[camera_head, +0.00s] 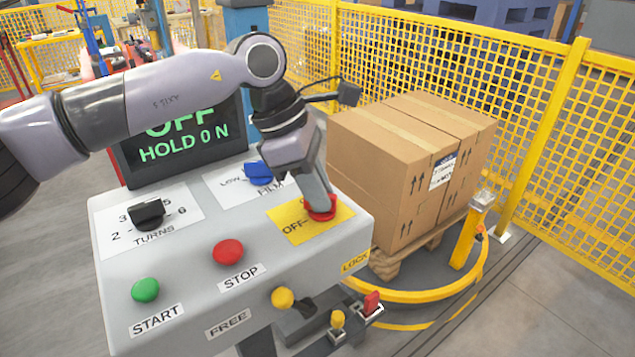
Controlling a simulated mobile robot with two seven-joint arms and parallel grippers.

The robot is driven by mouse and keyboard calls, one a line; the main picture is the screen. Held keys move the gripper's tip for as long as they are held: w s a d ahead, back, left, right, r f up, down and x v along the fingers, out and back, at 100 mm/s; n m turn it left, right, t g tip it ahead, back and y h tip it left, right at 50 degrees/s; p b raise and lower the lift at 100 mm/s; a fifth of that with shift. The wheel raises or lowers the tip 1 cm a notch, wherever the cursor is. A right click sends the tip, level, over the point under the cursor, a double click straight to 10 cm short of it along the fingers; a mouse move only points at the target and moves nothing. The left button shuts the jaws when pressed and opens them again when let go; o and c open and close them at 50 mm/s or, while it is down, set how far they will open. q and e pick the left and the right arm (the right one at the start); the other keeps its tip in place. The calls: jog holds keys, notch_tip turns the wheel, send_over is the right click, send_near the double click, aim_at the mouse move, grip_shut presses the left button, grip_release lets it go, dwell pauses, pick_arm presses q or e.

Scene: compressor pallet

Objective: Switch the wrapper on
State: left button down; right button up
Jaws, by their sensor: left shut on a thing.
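The wrapper's grey control panel (190,270) stands in front of me. Its screen (172,140) reads OFF and HOLD 0 N in green. My left gripper (321,203) points down and is shut on the red switch knob (320,210) on the yellow plate (290,224) marked OFF. The fingers hide part of the knob and plate. The panel also has a black turns knob (147,214), a blue film knob (258,173), a green start button (145,290) and a red stop button (228,252). My right gripper is not in view.
A large cardboard box (400,160) sits on a wooden pallet (405,254) to the right, inside a yellow ring rail (420,296). Yellow mesh fencing (540,150) closes off the back and right. A yellow-knobbed lever (282,298) is on the panel front, between FREE and LOCK.

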pick_arm(q)
jog(key=m+g, duration=0.1)
jog(key=m, duration=0.1)
jog(key=m+y+p, duration=0.1)
jog(key=m, duration=0.1)
jog(key=shift+f+m+g, duration=0.15)
jog(key=shift+m+g, duration=0.15)
jog(key=shift+g, duration=0.1)
jog(key=shift+w+d+f+m+g+y+p, duration=0.1)
jog(key=shift+m+g+y+p, duration=0.25)
jog(key=shift+m, duration=0.8)
jog(key=shift+m+g+y+p, duration=0.15)
jog(key=shift+m+g+p, duration=0.25)
jog(key=shift+m, duration=0.75)
jog(key=c, duration=1.1)
grip_release()
jog(key=shift+w, duration=0.1)
jog(key=v, duration=0.5)
jog(key=shift+r, duration=0.2)
jog(key=shift+d+v, duration=0.2)
jog(key=shift+v, duration=0.7)
jog(key=shift+a+r, duration=0.1)
jog(key=shift+a, duration=0.05)
